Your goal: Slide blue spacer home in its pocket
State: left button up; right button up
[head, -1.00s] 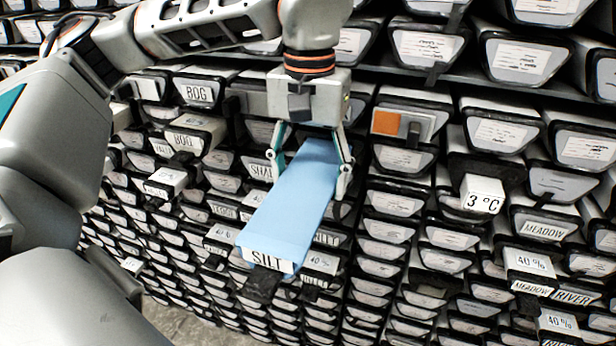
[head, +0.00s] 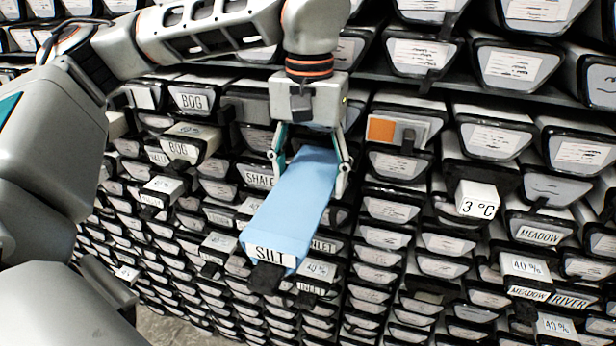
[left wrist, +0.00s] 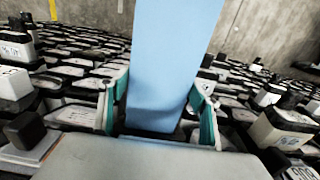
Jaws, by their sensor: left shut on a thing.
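The blue spacer (head: 292,205) is a long light-blue block with a white SILT label (head: 270,255) on its near end. My left gripper (head: 313,165) is shut on it from above, with one finger on each side near its far end. The spacer slants down and to the left in the head view, in front of the drawer wall. In the left wrist view the spacer (left wrist: 172,60) stands between the two fingers of the gripper (left wrist: 162,115). Its far end and the pocket are hidden, so I cannot tell how deep it sits. My right gripper is not in view.
Rows of black-framed trays with white labels fill the wall. Several blocks stick out, such as the 3 °C block (head: 477,199), the BOG block (head: 189,143) and a block with an orange patch (head: 397,131). A strip of bare floor (head: 175,328) shows at the bottom left.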

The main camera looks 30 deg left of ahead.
aim_at(317, 160)
pick_arm(q)
jog(key=shift+w+a, duration=0.25)
jog(key=shift+w, duration=0.65)
jog(key=shift+w+a, duration=0.2)
jog(key=shift+w, duration=0.65)
jog(key=shift+w+a+r, duration=0.15)
jog(key=shift+w+r, duration=0.15)
jog(key=o, duration=1.2)
jog(key=shift+w+r, duration=0.1)
jog(key=shift+w, duration=0.05)
jog(key=shift+r, duration=0.1)
jog(key=shift+s+r, duration=0.2)
jog(key=shift+r, duration=2.65)
jog(key=shift+s+r, duration=0.15)
jog(key=shift+r, duration=2.65)
